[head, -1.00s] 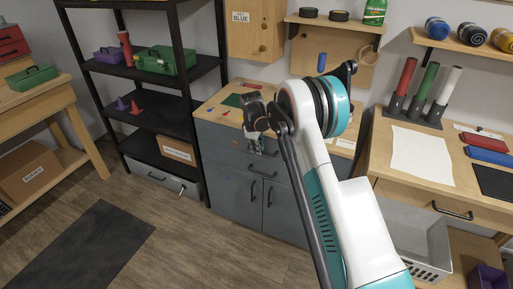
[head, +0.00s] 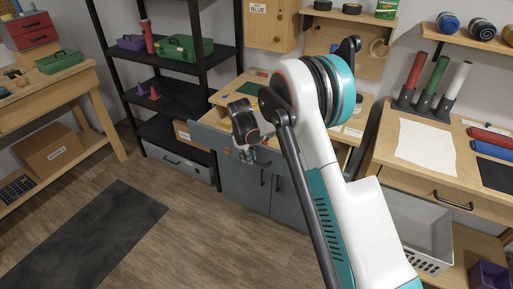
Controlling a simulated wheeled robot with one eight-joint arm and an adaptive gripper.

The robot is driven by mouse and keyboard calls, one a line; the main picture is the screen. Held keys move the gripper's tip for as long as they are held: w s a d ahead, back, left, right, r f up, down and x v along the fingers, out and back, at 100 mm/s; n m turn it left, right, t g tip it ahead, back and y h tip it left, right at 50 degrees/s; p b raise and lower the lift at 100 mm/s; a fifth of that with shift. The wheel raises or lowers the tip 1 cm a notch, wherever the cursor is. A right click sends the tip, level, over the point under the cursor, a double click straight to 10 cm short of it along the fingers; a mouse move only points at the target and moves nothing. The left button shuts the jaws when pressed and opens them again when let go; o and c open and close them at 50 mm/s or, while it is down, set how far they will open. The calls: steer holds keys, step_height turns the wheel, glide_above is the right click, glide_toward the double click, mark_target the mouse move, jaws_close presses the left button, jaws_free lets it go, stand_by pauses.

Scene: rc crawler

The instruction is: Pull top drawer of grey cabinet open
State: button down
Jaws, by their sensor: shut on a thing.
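The grey cabinet (head: 243,184) stands against the wall in the middle of the head view, with a wooden top and two doors below. Its top drawer (head: 208,131) is pulled out, its grey front standing forward of the doors. My gripper (head: 247,158) is at the front of this drawer and is shut on the drawer's handle. The handle and the fingertips are small and mostly hidden by my gripper and wrist. My arm covers the right part of the drawer and cabinet.
A black shelf (head: 180,101) stands close on the cabinet's left. A wooden workbench (head: 388,163) with a grey bin (head: 415,228) under it is on the right. The wood floor (head: 205,225) in front of the cabinet is clear, with a dark mat (head: 85,240) at left.

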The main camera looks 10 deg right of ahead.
steer(key=s+a, duration=0.4)
steer(key=s, duration=0.2)
steer(key=shift+s+a, duration=0.25)
steer(key=shift+a, duration=0.1)
steer(key=c, duration=1.7)
jaws_free()
steer(key=r, duration=0.4)
steer(key=s+a+r, duration=0.1)
steer(key=r, duration=0.6)
steer(key=shift+s+a+r, duration=0.2)
steer(key=shift+s+r, duration=0.2)
